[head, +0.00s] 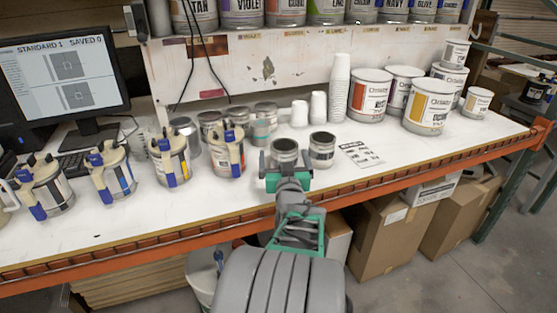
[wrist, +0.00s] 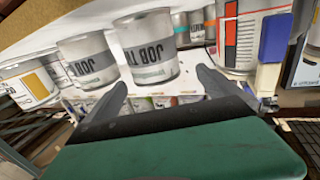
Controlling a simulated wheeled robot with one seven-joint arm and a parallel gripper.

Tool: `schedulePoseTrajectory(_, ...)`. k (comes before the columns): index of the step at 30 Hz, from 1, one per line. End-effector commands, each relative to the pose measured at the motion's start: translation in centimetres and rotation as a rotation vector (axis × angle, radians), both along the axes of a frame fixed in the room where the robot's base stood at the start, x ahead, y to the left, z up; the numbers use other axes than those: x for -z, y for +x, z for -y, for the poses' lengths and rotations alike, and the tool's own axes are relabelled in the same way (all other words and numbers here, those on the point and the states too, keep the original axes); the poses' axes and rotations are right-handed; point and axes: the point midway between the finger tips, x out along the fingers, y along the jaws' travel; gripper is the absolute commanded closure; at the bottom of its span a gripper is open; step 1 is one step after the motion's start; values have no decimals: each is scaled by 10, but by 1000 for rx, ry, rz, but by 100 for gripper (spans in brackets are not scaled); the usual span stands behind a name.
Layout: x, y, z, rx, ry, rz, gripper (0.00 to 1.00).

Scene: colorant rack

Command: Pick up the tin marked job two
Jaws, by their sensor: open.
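The tin marked job two (head: 285,147) is a small grey-white metal tin standing on the white bench, in front of my gripper (head: 286,170). In the wrist view, which is upside down, its grey label band reads "JOB TW", with the end cut off by the curve, on the tin (wrist: 146,50). My gripper (wrist: 163,80) is open, with its two fingers pointing at this tin, one toward each side. I cannot tell whether they touch it. A similar tin (head: 322,150) stands close on its right; in the wrist view its label (wrist: 84,62) shows "JOB", the rest hidden.
A printed sheet (head: 362,153) lies right of the tins. White cups (head: 338,88) and large paint cans (head: 428,106) stand behind. Several tins with blue-handled clamps (head: 227,153) line the left. An orange beam (head: 400,184) edges the bench front.

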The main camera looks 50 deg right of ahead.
Motion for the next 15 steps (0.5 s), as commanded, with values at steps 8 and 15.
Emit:
schedulePoseTrajectory(8,4,24,36,9,4,-4,0)
schedulePoseTrajectory(15,5,36,47,8,4,-3,0)
